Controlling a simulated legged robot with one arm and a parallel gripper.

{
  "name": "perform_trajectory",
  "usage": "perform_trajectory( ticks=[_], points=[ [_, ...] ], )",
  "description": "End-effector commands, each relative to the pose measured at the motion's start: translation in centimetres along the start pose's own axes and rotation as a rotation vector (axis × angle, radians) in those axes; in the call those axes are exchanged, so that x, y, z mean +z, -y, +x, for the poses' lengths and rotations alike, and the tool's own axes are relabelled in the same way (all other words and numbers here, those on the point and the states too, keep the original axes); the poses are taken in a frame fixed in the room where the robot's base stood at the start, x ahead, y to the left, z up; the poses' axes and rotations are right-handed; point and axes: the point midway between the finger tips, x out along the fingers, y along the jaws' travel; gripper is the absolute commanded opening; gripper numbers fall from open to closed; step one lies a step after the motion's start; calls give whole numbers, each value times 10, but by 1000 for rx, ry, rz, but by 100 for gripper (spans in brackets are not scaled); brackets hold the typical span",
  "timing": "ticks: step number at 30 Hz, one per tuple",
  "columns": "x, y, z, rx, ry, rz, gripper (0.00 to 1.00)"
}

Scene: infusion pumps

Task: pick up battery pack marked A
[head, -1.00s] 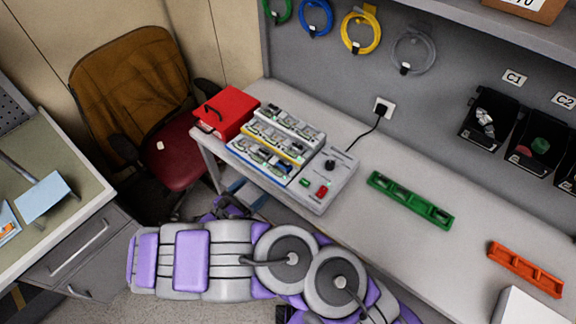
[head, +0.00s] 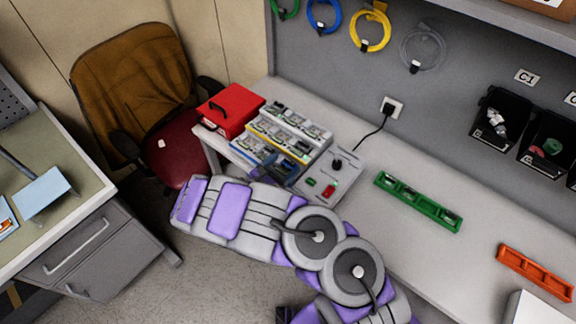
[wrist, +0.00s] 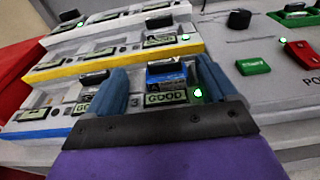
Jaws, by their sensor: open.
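My gripper (wrist: 160,68) is open in the wrist view, with its two blue-grey fingers on either side of a blue-and-black battery pack (wrist: 166,74). The pack sits in a slot of the front, blue-edged tier of a stepped charger rack. A display reading GOOD and a lit green light are by it, with a 3 on the panel. I cannot read a letter on the pack, and cannot tell whether the fingers touch it. The rack (head: 291,130) stands on the bench in the head view, where my arm hides part of its front.
A control box with a green button (wrist: 253,66) and a red switch (wrist: 303,54) adjoins the rack on the right. A red box (head: 230,108) stands left of it. A green holder (head: 418,202) and an orange holder (head: 535,271) lie on the bench, with clear space between.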

Motion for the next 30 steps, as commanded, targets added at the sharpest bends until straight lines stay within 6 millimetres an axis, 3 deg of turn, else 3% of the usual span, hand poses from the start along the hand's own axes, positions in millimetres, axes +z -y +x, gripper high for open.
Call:
perform_trajectory(
  ticks=[4,11,30],
  points=[
    [1,3,14,0,-2,2,85],
    [2,4,17,0,-3,4,85],
    [1,1,14,2,-2,2,25]
  ],
)
